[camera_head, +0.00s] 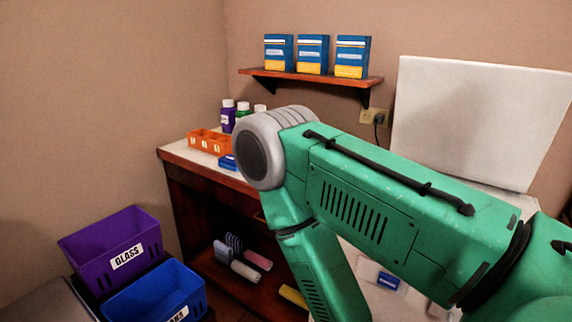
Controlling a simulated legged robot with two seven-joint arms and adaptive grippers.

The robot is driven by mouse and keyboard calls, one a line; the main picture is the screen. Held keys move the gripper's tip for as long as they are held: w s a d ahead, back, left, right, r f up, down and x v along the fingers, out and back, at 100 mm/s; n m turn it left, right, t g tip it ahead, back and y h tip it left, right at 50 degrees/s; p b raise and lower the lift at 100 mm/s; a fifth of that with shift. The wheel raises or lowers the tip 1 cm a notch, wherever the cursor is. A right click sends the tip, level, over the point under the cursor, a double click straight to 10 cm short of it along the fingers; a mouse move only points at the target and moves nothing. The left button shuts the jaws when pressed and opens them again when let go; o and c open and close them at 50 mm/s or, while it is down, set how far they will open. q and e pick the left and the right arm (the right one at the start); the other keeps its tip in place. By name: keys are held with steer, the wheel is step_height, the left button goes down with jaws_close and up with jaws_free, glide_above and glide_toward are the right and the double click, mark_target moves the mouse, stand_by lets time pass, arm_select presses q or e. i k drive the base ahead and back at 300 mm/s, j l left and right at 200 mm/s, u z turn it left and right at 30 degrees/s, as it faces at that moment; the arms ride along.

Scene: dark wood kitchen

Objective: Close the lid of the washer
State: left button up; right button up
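The washer's lid (478,115) is a large white panel at the right of the head view. It stands open, roughly upright and leaning back a little against the wall. Part of the white washer (362,262) shows below and behind my green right arm, with a small blue and white patch on it. My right arm comes in from the right, crosses in front of the washer and bends down out of the picture at the bottom. The arm hides much of the washer and its opening. Neither gripper is in view, and my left arm does not show.
Left of the washer is a wooden shelf unit (178,160) with bottles, an orange crate (208,142) and small items. Blue boxes (312,54) stand on a wall shelf (300,79) above. Purple (95,253) and blue (150,295) bins stand at lower left.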

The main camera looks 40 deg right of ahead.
mark_target(495, 124)
steer(key=z, duration=2.25)
